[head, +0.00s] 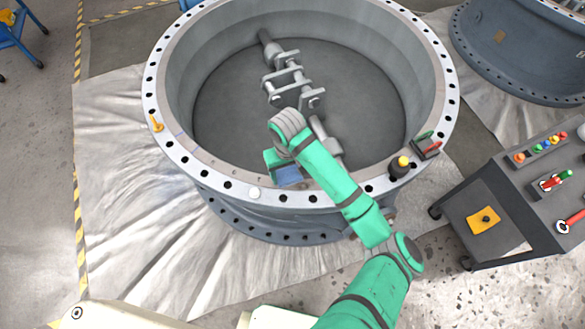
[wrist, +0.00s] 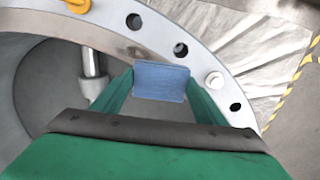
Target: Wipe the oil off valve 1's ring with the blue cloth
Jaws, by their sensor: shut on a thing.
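The near valve (head: 330,197) is a large grey body with a flat bolt-holed ring on top; no number is readable. My gripper (head: 283,168) is over the front part of this ring and is shut on the blue cloth (head: 288,176). In the wrist view the cloth (wrist: 161,82) sits as a flat blue pad between the two green fingers, over the ring's inner edge. Whether it touches the ring is hard to tell. A brownish patch (wrist: 132,52) shows on the ring beside the cloth. The ring under the cloth and fingers is hidden.
A white round cap (head: 254,193) sits on the ring near the cloth. A yellow bolt (head: 156,124), a black yellow-topped container (head: 400,166) and a small tool holder (head: 426,146) also stand on it. A cart (head: 510,190) is at right; a second valve (head: 510,60) stands behind it.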

